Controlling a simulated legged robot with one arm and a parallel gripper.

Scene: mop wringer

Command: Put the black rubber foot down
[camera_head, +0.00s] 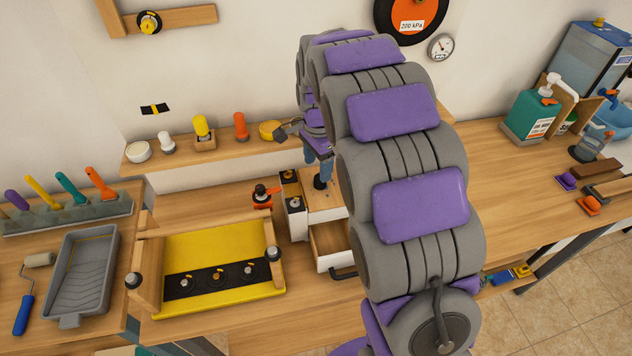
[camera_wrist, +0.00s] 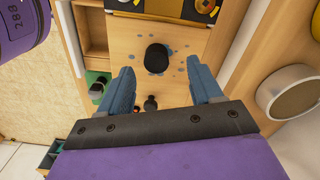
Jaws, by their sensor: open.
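The black rubber foot (camera_wrist: 156,57) appears in the wrist view as a short dark cylinder on a pale wooden top with blue specks. It also shows in the head view as a small dark shape (camera_head: 320,183) on top of the wooden drawer box (camera_head: 329,214). My gripper (camera_wrist: 160,67) is open, with one blue finger on each side of the foot's line and gaps to both sides. In the head view my gripper (camera_head: 318,166) is over the box top, partly hidden by my arm. Whether the fingertips reach down to the foot's height is unclear.
An open drawer (camera_head: 331,246) juts from the box's front. A shelf (camera_head: 190,152) with several knobs and a yellow round item (camera_head: 270,130) runs behind. A yellow board (camera_head: 215,262) lies left. A small dark item (camera_wrist: 150,103) sits below the foot in the wrist view.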

